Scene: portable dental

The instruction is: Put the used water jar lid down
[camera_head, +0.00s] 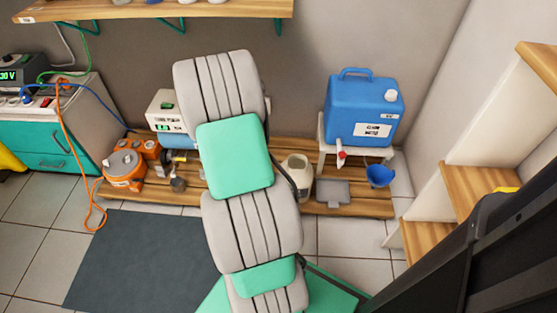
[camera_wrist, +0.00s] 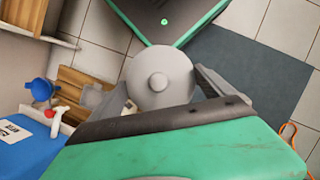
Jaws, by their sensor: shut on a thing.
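The used water jar lid (camera_wrist: 160,86) is a round grey disc with a small raised knob. It shows in the wrist view, held between the fingers of my gripper (camera_wrist: 162,78). My gripper and the lid do not show in the head view.
A grey flat tray (camera_head: 332,193) lies right of the jar. A blue water container (camera_head: 362,110) with a red tap stands above a blue bowl (camera_head: 380,175). Wooden steps (camera_head: 478,187) are at right. A green surface fills the near wrist view.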

